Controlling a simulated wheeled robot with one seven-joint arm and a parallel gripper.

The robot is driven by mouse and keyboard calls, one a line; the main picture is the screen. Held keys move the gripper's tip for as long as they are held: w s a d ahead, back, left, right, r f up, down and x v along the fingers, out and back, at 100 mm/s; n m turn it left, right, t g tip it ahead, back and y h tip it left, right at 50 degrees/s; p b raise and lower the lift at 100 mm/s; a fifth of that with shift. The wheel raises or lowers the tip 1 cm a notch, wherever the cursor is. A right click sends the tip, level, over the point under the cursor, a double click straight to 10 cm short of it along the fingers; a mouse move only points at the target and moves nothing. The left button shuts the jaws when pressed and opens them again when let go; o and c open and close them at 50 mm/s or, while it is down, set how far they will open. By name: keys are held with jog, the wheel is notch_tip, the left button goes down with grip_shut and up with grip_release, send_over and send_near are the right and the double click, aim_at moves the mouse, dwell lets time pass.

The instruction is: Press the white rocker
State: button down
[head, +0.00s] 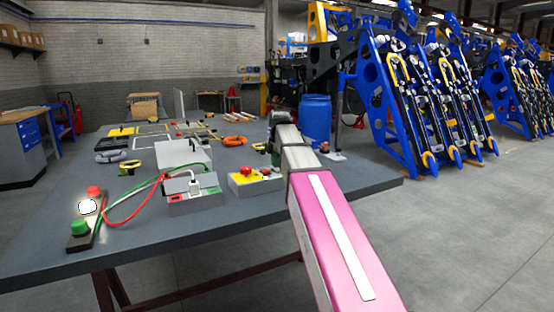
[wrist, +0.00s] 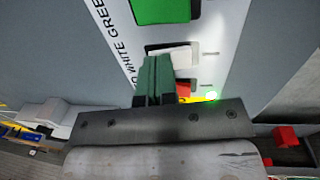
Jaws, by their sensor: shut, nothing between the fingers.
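In the wrist view, the white rocker (wrist: 182,58) sits in a dark slot of a light grey panel (wrist: 222,50). A green rocker (wrist: 160,10) is above it, and a red rocker (wrist: 183,88) is below it, partly hidden. Printed words along the panel's left side include WHITE. My gripper (wrist: 157,58) has its green fingers closed together and empty. Their tips overlap the left part of the white rocker in the picture; I cannot tell whether they touch. In the head view, my gripper end (head: 273,148) is seen small past the pink arm link.
In the head view, the grey table (head: 130,245) carries a box with red and green patches (head: 193,198), a yellow box with a red button (head: 255,180) and a strip with a lit white button (head: 87,207). Cables curve between them. A blue barrel (head: 316,118) stands behind.

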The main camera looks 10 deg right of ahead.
jog(key=shift+f, duration=0.25)
dwell(0.4)
jog(key=shift+s+d, duration=0.2)
jog(key=shift+s, duration=0.65)
jog(key=shift+w+r, duration=0.1)
jog(key=shift+r, duration=0.05)
